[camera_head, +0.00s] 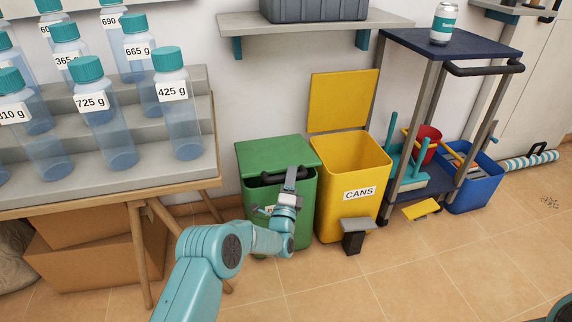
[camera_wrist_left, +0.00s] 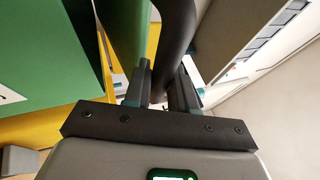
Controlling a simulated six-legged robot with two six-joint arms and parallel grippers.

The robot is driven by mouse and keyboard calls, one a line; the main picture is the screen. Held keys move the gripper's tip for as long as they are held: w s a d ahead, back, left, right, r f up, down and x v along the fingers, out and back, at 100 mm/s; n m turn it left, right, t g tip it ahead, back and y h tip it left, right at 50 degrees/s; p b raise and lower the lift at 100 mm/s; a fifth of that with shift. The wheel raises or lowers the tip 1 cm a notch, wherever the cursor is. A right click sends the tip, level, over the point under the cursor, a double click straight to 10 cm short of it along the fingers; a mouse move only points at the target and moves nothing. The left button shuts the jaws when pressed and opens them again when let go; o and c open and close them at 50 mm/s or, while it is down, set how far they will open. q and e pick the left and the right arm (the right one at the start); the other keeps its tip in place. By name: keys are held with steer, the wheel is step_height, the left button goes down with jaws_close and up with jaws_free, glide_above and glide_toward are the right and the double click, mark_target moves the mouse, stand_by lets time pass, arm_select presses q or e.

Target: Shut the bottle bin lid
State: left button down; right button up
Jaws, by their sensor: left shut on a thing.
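The green bin (camera_head: 302,215) stands on the floor beside the yellow bin; my arm hides most of its label, so I cannot read it. Its green lid (camera_head: 272,151) lies over the top, with a dark gap under its front edge, so it looks slightly raised. A black bar handle (camera_head: 270,177) runs along the lid's front. My left gripper (camera_head: 291,178) is at this handle, shut on it. In the left wrist view the dark handle (camera_wrist_left: 173,35) passes between the fingers (camera_wrist_left: 163,88), with green bin surface on the left. My right gripper is not in view.
The yellow CANS bin (camera_head: 345,165) stands close on the right, its lid (camera_head: 343,100) up and its pedal (camera_head: 356,224) in front. A stepped rack (camera_head: 205,130) with several labelled bottles is on the left. A trolley (camera_head: 450,45) stands farther right. The front floor is clear.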

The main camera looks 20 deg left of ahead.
arm_select(q)
steer(key=shift+m+t, duration=0.6)
steer(key=shift+t, duration=0.3)
step_height(320, 180, down, 5)
steer(key=shift+s+f, duration=0.15)
steer(key=shift+f, duration=0.05)
steer(key=c, duration=1.2)
jaws_free()
steer(key=shift+o, duration=0.2)
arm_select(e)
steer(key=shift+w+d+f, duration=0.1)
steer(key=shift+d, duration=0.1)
arm_select(q)
steer(key=shift+s, duration=0.1)
steer(key=p+v, duration=0.6)
steer(key=v, duration=1)
steer(key=shift+h, duration=0.4)
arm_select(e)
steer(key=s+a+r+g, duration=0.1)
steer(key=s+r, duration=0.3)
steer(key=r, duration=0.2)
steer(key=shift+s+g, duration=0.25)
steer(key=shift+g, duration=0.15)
